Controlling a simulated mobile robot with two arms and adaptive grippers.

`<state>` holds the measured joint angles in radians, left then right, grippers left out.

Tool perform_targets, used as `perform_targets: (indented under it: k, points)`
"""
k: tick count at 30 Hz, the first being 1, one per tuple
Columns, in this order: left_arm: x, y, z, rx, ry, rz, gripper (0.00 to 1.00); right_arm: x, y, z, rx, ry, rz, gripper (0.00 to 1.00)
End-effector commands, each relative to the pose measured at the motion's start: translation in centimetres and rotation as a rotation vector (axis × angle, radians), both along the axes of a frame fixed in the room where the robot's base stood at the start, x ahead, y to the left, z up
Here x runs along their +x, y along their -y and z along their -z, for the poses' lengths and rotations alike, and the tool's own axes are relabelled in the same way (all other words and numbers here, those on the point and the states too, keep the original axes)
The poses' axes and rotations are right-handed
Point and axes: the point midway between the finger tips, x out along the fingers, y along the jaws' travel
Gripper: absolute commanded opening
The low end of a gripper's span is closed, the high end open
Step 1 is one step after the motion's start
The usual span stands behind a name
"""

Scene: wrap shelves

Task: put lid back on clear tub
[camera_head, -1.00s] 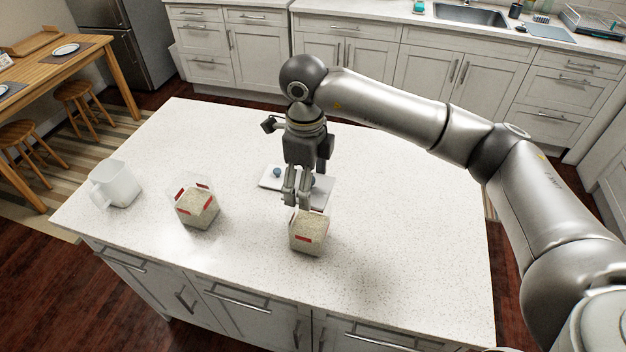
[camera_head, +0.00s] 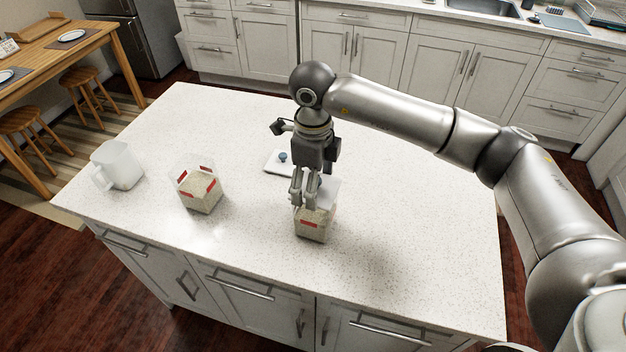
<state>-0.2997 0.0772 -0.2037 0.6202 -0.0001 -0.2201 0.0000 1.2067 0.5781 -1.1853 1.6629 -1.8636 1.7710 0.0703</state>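A clear tub (camera_head: 312,230) with pale contents and a red label stands upright near the front middle of the white counter. My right gripper (camera_head: 303,203) is just above it, fingers pointing down. The gripper appears shut on a pale square lid (camera_head: 328,188), which juts out to the right behind the fingers, over the tub's back part. The fingers hide part of the lid and the tub's rim, so I cannot tell whether they touch. A second pale lid with a blue knob (camera_head: 281,160) lies flat on the counter behind. My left gripper is not in view.
A similar open clear tub (camera_head: 200,192) with red labels and pale contents stands to the left. A translucent pitcher (camera_head: 120,165) stands at the counter's left end. The right half of the counter (camera_head: 420,240) is clear.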

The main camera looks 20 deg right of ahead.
Motion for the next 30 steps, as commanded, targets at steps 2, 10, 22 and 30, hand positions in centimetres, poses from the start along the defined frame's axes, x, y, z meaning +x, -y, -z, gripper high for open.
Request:
perform_targets:
  k: [2,10,22,30]
  points:
    - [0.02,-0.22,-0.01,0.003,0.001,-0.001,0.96,0.02,0.01,-0.03,0.0,0.0,0.0,0.62]
    - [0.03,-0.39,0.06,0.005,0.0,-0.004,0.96,0.01,0.01,0.0,0.0,0.0,0.0,0.62]
    - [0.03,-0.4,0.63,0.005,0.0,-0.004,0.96,0.02,0.01,-0.03,0.0,0.001,0.0,0.62]
    - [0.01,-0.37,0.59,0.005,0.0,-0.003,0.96,0.0,0.01,-0.06,0.0,0.0,0.0,0.62]
